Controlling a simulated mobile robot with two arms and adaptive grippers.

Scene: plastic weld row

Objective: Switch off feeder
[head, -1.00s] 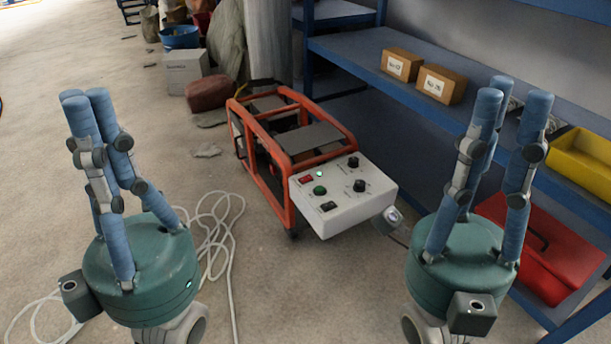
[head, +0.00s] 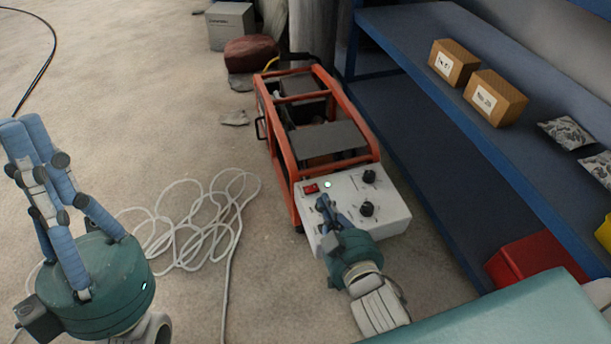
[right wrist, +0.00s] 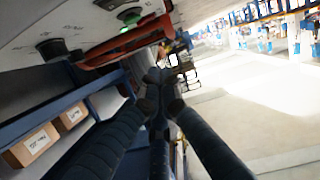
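The feeder (head: 318,138) is an orange-framed machine on the floor with a white control panel (head: 392,222) at its near end. The panel carries a red switch (head: 310,188), a lit green lamp (head: 327,184) and two black knobs (head: 368,176). My right gripper (head: 323,203) is over the panel's left part, fingers together and empty, just below the red switch; contact is unclear. It hides the lower left controls. In the right wrist view its fingers (right wrist: 158,78) converge near the panel (right wrist: 75,18).
A white cable (head: 205,218) lies coiled on the floor left of the feeder. A blue shelf (head: 440,95) with two cardboard boxes (head: 495,98) stands close on the right. A red case (head: 535,258) sits low.

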